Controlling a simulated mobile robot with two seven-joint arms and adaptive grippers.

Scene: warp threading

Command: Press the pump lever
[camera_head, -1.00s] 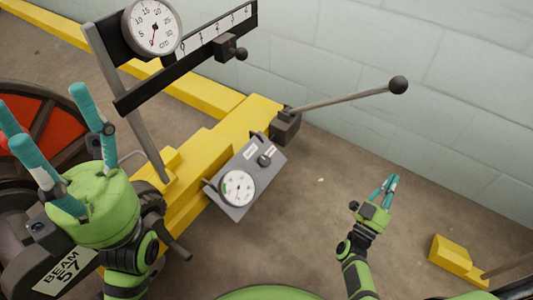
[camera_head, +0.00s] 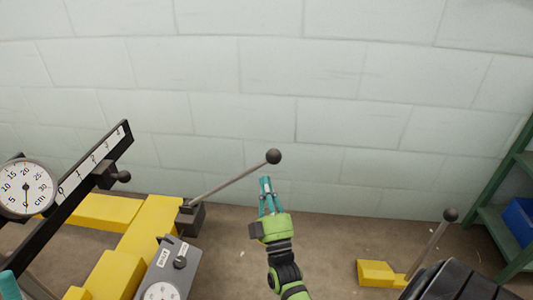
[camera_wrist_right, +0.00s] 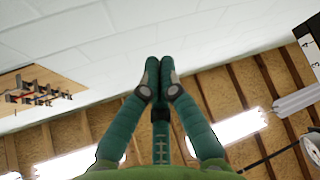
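A long grey lever (camera_head: 232,179) with a dark ball knob (camera_head: 273,156) rises to the right from a dark block (camera_head: 189,218) on the yellow frame. I take it as the pump lever. My right gripper (camera_head: 266,181) is just below the knob in the head view, its teal fingers pointing up. I cannot tell whether it touches the lever. In the right wrist view its fingertips (camera_wrist_right: 159,66) meet with nothing between them, and no lever shows. One teal finger of my left gripper (camera_head: 9,286) shows at the lower left edge; the rest is out of view.
A grey gauge box (camera_head: 170,265) stands beside the yellow frame (camera_head: 150,235). A dial (camera_head: 25,187) and scale bar (camera_head: 92,172) are at left. A second ball-topped lever (camera_head: 430,243) stands on a yellow base (camera_head: 376,272). Green shelving (camera_head: 510,210) is at right. A block wall stands behind.

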